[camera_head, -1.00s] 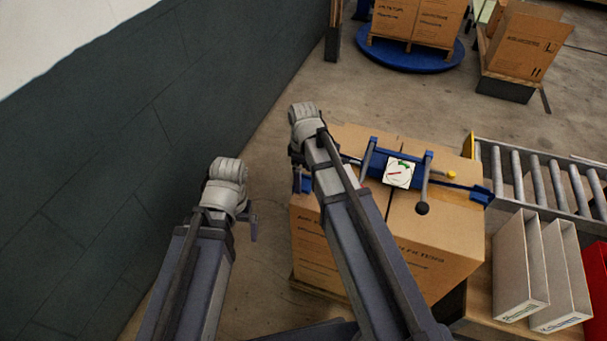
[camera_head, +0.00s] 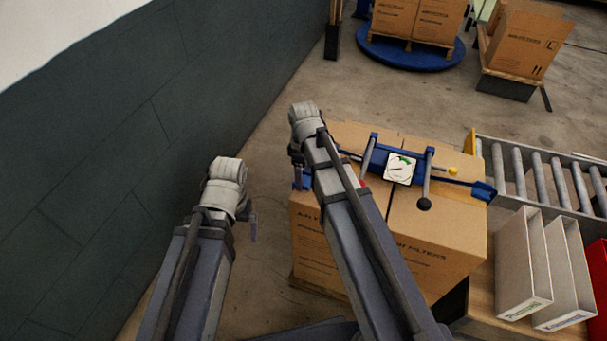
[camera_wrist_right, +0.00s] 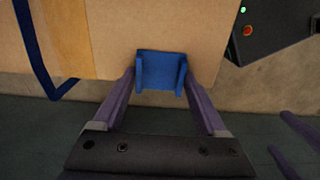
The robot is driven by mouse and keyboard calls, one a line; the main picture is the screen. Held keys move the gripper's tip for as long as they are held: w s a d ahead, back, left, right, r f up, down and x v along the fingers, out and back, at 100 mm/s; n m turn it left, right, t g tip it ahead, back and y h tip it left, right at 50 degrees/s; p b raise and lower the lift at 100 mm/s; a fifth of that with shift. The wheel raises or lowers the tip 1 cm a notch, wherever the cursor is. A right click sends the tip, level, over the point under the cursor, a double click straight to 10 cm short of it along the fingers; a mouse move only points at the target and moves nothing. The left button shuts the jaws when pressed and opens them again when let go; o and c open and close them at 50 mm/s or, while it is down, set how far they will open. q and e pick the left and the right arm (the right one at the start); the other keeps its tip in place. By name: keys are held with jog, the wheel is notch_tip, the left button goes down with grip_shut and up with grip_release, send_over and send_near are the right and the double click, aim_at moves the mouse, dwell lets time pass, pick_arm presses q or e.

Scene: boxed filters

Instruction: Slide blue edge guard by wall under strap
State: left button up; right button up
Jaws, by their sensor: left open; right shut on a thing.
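A blue edge guard (camera_wrist_right: 160,72) sits between the fingers of my right gripper (camera_wrist_right: 160,84) at the edge of the brown carton (camera_wrist_right: 205,25) in the right wrist view. The blue strap (camera_wrist_right: 35,45) is left of the guard, apart from it, and bows out past the carton edge. In the head view my right gripper (camera_head: 297,165) is at the carton's wall-side edge, mostly hidden by its own wrist. A blue tensioner (camera_head: 375,160) with a dial lies on the carton top (camera_head: 440,222). Another blue edge guard (camera_head: 484,190) is at the far right edge. My left gripper (camera_head: 252,225) is open and empty near the wall.
A dark wall (camera_head: 150,130) runs along the left, with a floor gap to the carton. A roller conveyor (camera_head: 540,180) and white binders (camera_head: 525,265) stand right of the carton. Further cartons (camera_head: 420,15) stand on a blue turntable (camera_head: 415,55) behind.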

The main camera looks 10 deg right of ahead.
jog(key=c, duration=0.3)
jog(key=shift+w+d, duration=0.1)
jog(key=shift+w+d, duration=0.55)
jog(key=shift+w, duration=0.25)
jog(key=shift+w+d, duration=0.5)
jog(key=shift+w, duration=0.3)
jog(key=shift+w+d, duration=0.55)
jog(key=shift+w, duration=0.25)
jog(key=shift+w+d, duration=0.55)
jog(key=shift+w, duration=0.3)
jog(key=shift+w+d, duration=0.6)
jog(key=shift+w, duration=0.2)
jog(key=shift+w+d, duration=0.55)
jog(key=shift+w, duration=0.3)
jog(key=shift+w, duration=0.1)
jog(key=shift+w+d, duration=0.55)
jog(key=shift+w, duration=0.15)
